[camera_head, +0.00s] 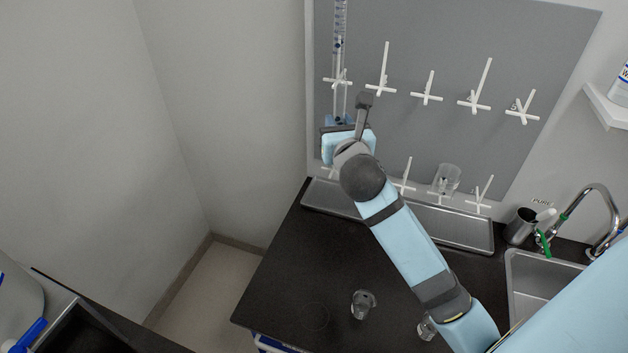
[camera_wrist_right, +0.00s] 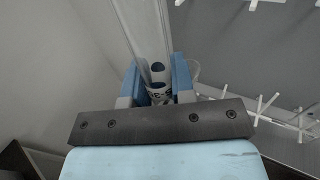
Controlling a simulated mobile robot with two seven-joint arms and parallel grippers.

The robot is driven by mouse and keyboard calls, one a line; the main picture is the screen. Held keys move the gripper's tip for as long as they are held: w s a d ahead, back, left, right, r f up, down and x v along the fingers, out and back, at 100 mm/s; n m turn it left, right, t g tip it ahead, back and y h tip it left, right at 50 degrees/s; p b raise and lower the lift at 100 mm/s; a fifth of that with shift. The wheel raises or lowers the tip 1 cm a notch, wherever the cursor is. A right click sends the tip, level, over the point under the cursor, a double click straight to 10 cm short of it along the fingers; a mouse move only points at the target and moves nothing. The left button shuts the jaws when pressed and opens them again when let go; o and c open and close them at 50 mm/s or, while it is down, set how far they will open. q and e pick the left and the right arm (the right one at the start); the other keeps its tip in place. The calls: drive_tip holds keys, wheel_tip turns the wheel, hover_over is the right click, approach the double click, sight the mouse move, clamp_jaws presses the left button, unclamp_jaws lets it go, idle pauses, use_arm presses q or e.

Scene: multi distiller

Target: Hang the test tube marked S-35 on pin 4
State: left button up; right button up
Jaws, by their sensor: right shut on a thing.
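My right gripper (camera_head: 338,119) is raised in front of the left edge of the grey pegboard (camera_head: 420,50). It is shut on a tall clear tube (camera_head: 339,45) with blue markings, which stands upright above the fingers. In the right wrist view the tube (camera_wrist_right: 158,78) sits between the two blue fingers of the gripper (camera_wrist_right: 157,92). No S-35 marking is readable. The tube overlaps the leftmost upper pin (camera_head: 338,81) in the head view; I cannot tell if they touch. More upper pins (camera_head: 381,89) follow to the right, with small unreadable numbers. My left gripper is not in view.
A clear beaker (camera_head: 447,178) is at a lower-row pin. A metal tray (camera_head: 455,228) lies below the board. Glassware (camera_head: 362,303) stands on the black counter (camera_head: 285,280). A metal cup (camera_head: 520,227) and a sink (camera_head: 540,285) with faucet are at right. A wall borders the board's left side.

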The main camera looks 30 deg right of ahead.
drive_tip(key=s+d+r+m+g+h, duration=0.2)
drive_tip(key=d+r+m+g+h, duration=0.6)
drive_tip(key=d+r, duration=0.95)
drive_tip(key=s+d+m+g+h, duration=0.1)
drive_tip(key=s+d, duration=0.1)
drive_tip(key=d, duration=0.2)
drive_tip(key=s+d+m+g+h+b, duration=0.1)
drive_tip(key=s+d+g, duration=0.1)
drive_tip(key=d, duration=0.3)
drive_tip(key=s+d+m+g+h, duration=0.1)
drive_tip(key=s+d+g, duration=0.1)
drive_tip(key=d, duration=0.3)
drive_tip(key=shift+s+d+r, duration=0.25)
drive_tip(key=shift+s, duration=0.4)
drive_tip(key=shift+s+d+f, duration=0.1)
drive_tip(key=shift+f, duration=0.35)
use_arm(q)
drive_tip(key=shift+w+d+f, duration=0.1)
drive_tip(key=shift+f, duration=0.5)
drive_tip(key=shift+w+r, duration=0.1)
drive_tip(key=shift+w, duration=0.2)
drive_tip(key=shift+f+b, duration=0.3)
drive_tip(key=shift+b, duration=0.15)
